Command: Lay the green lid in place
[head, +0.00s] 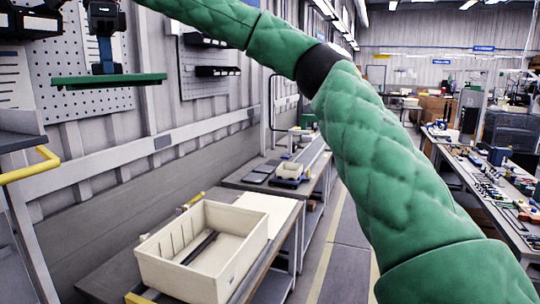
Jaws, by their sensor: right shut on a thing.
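The green lid (130,79) shows edge-on as a thin, nearly level slab at the upper left. My right gripper (104,68) is above it, pointing down and shut on it. The lid is held in the air in front of the wall panels, apart from any surface I can see. Its underside and the exact grip are hard to make out. My left gripper is not in view.
A cream open bin (179,275) with a dark bar (199,248) inside stands on a grey workbench (112,283) below. A yellow rail (31,167) is at the left edge. A cluttered bench (505,185) runs along the right, beyond my green padded right arm.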

